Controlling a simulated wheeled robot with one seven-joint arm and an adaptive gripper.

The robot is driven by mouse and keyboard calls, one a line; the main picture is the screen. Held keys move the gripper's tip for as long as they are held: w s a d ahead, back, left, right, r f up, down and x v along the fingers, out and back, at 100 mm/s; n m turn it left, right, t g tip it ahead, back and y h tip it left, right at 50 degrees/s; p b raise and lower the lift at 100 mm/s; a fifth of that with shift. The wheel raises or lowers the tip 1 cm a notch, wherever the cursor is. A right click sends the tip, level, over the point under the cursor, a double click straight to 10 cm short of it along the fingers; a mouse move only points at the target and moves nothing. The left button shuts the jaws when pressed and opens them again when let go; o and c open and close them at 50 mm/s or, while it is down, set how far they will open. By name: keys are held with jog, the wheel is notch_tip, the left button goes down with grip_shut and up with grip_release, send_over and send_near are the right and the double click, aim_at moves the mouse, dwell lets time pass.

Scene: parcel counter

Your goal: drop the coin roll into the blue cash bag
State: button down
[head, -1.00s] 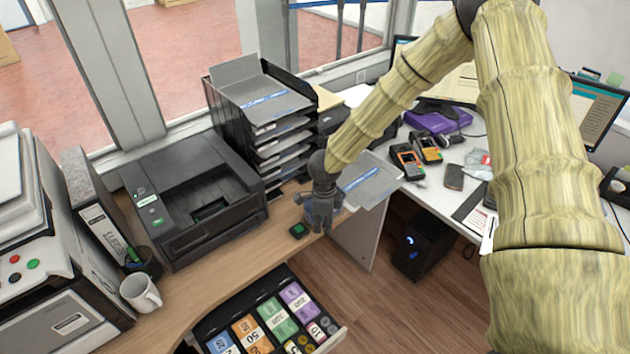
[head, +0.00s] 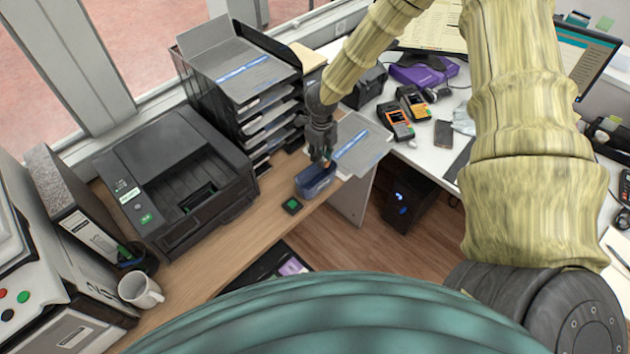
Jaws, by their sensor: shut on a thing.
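The blue cash bag (head: 314,184) stands on the wooden counter, close to its right end, with its open top facing up. My gripper (head: 323,158) points down right above the bag's opening, at its back edge. It is shut on the coin roll (head: 326,163), of which only a small orange-brown bit shows between the fingers. I cannot tell whether the roll's lower end is inside the bag's mouth.
A small dark box with a green top (head: 292,206) lies just in front of the bag. The black paper tray stack (head: 240,85) stands behind left, the printer (head: 175,185) at left. A blue-striped sheet (head: 358,146) lies right of the gripper.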

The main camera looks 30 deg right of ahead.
jog(key=shift+f+b, duration=1.1)
jog(key=shift+f, duration=0.75)
jog(key=c, duration=1.3)
grip_release()
jog(key=shift+o, duration=0.2)
jog(key=shift+r, duration=0.1)
notch_tip(320, 180, up, 12)
jog(key=shift+f, duration=0.1)
